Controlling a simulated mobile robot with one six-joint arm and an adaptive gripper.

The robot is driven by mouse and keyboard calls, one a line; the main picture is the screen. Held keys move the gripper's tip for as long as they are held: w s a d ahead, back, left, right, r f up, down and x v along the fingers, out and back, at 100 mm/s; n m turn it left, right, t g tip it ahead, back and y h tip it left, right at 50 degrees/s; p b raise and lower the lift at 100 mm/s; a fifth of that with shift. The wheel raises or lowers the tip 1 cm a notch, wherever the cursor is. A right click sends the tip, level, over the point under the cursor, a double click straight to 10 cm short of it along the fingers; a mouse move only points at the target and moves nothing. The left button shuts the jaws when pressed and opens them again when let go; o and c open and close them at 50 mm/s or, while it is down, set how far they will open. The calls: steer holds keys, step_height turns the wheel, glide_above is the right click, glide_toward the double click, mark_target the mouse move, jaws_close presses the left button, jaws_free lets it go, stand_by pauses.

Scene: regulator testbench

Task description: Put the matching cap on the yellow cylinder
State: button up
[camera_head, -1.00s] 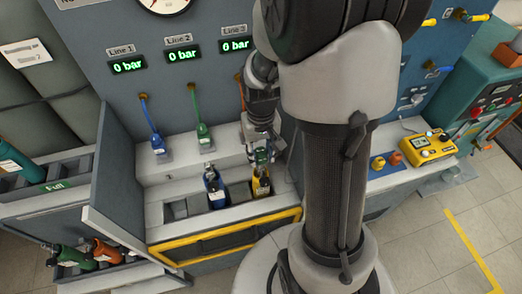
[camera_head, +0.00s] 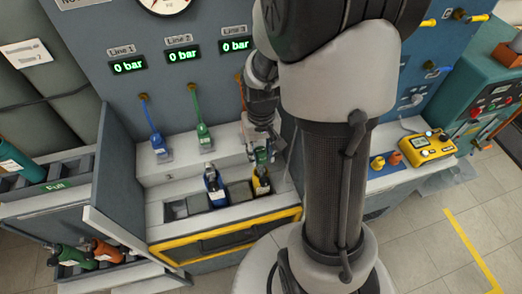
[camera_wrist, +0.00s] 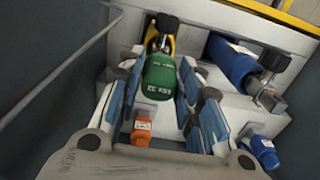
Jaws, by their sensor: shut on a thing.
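The yellow cylinder (camera_head: 262,187) stands in the right-hand part of the bench trough. Its yellow shoulder (camera_wrist: 153,42) and black top (camera_wrist: 167,22) show at the upper middle of the wrist view, partly hidden. My gripper (camera_head: 259,146) is above the cylinder. In the wrist view, my gripper (camera_wrist: 162,85) is shut on a rounded green cap-like piece (camera_wrist: 160,78) with white lettering. The green piece (camera_head: 261,156) is just above the cylinder's top in the head view; I cannot tell whether they touch.
A blue cylinder (camera_head: 215,188) stands left in the same trough. Blue (camera_head: 160,146) and green (camera_head: 203,135) hose connectors hang behind. An orange connector (camera_wrist: 141,130) lies below the green piece. Yellow (camera_head: 377,163) and orange (camera_head: 395,158) knob-like pieces are on the right counter.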

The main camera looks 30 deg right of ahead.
steer(key=shift+f+b, duration=1.4)
steer(key=shift+f, duration=0.45)
stand_by(0.5)
steer(key=o, duration=1.1)
steer(key=shift+r, duration=0.1)
step_height(320, 180, up, 12)
steer(key=shift+f, duration=0.1)
